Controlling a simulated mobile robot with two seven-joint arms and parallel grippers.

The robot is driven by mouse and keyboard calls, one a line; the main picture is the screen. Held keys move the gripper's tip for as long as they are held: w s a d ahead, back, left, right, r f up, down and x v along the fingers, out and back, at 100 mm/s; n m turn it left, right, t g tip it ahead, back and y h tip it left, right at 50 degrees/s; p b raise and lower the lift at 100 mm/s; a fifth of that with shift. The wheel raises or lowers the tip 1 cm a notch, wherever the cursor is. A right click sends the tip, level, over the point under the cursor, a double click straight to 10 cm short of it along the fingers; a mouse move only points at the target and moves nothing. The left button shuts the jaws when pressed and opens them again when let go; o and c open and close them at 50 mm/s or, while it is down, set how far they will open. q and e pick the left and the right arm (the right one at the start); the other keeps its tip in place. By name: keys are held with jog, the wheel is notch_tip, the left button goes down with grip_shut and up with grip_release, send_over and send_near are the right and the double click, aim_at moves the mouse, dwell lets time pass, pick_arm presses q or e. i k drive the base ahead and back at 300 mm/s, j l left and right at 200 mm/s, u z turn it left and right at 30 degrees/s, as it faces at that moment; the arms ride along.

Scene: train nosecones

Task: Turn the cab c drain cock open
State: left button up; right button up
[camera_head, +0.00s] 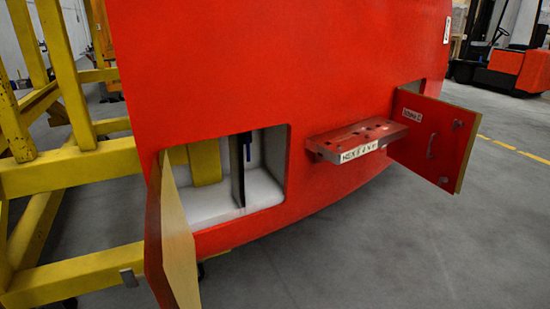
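The red nosecone (270,70) fills the middle of the head view. Its left compartment (265,185) is open and shows a white lining, a yellow block (205,162) and a dark upright divider. A small dark-blue part (248,145) sits at the divider's top; I cannot tell whether it is the drain cock or how it is turned. A second opening at the right is mostly hidden by its open door (434,140), which bears a white label too small to read. Neither of my grippers is in view.
The left compartment's door (170,240) swings out toward me. A red ledge with holes and a lettered strip (358,138) juts out between the openings. A yellow frame (70,170) stands at left. Grey floor (400,250) in front is clear; a forklift (515,65) stands far right.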

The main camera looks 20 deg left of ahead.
aim_at(246, 139)
jog(key=i+l+u, duration=0.25)
jog(key=i+l, duration=0.35)
jog(key=i, duration=0.2)
